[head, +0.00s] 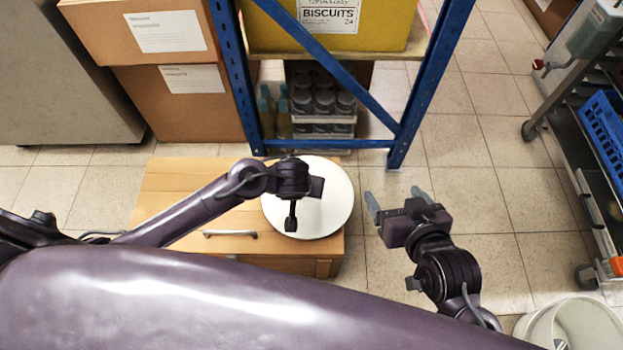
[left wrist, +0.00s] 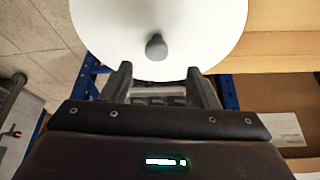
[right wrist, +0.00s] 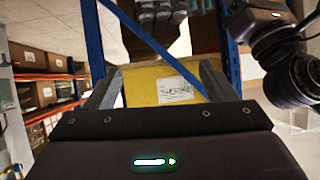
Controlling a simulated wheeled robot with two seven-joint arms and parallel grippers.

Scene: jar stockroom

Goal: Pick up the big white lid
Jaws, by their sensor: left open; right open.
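The big white lid (head: 335,212) is a round white disc lying on top of a low wooden cabinet (head: 165,190). In the left wrist view the lid (left wrist: 205,25) fills the top middle, with a grey knob (left wrist: 156,47) on it. My left gripper (head: 300,205) is over the lid and hides part of it in the head view. In the left wrist view its open fingers (left wrist: 157,72) stand either side of the knob's line, with the knob beyond the tips. My right gripper (head: 397,200) is open and empty, to the right of the lid above the floor.
A blue shelf frame (head: 408,125) stands just behind the cabinet, holding a yellow biscuits box (head: 385,22) and dark jars (head: 323,103). Cardboard boxes (head: 185,120) are at back left. A cart with a blue crate (head: 605,125) is at right, a pale bin (head: 530,325) at lower right. Floor between is clear.

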